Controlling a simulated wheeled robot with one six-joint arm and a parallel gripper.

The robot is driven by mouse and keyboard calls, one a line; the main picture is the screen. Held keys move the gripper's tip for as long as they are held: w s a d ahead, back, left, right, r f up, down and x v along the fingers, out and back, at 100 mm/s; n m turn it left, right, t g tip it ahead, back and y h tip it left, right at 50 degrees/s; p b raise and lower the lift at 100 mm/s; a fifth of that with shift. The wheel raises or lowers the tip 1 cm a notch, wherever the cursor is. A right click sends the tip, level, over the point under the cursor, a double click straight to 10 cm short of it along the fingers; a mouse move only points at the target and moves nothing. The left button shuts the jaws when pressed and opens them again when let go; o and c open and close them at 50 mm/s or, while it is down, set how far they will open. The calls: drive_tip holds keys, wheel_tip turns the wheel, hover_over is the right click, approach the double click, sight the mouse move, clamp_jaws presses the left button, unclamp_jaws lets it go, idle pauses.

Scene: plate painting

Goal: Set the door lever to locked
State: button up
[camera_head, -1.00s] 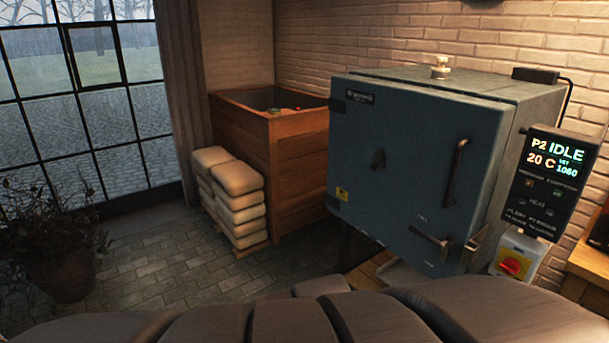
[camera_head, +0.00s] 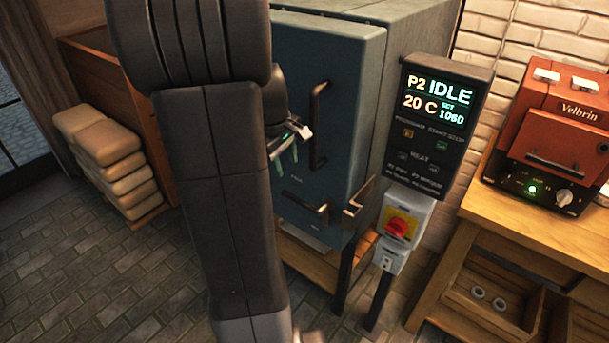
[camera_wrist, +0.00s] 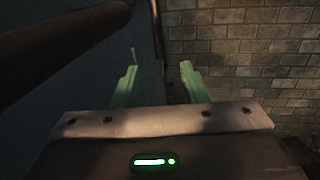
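The kiln's blue-grey door (camera_head: 345,95) is closed, with a long vertical handle (camera_head: 317,125) on it. The door lever (camera_head: 305,203) is a dark bar low on the door, slanting a little down to the right. Its end lies left of a metal catch (camera_head: 358,198) on the kiln's edge. My gripper (camera_head: 287,164) is in front of the door, above the lever and left of the handle. In the wrist view its two green fingers (camera_wrist: 159,68) are apart with nothing between them. A dark bar (camera_wrist: 60,45) crosses the upper left there, probably the handle.
The control panel (camera_head: 440,125) reads P2 IDLE, 20 C. A red and yellow switch (camera_head: 398,227) is below it. An orange Velbrin oven (camera_head: 555,140) stands on a wooden bench (camera_head: 500,235) at right. Stacked sacks (camera_head: 112,165) are at left. My arm hides part of the kiln.

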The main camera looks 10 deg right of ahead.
sight(294, 196)
drive_tip(key=f, duration=0.4)
drive_tip(key=w+d+f, duration=0.1)
drive_tip(key=f, duration=0.4)
drive_tip(key=w+d+f, duration=0.1)
drive_tip(key=f, duration=0.3)
drive_tip(key=shift+d+f, duration=0.15)
drive_tip(key=shift+f, duration=0.05)
drive_tip(key=shift+s, duration=0.1)
clamp_jaws()
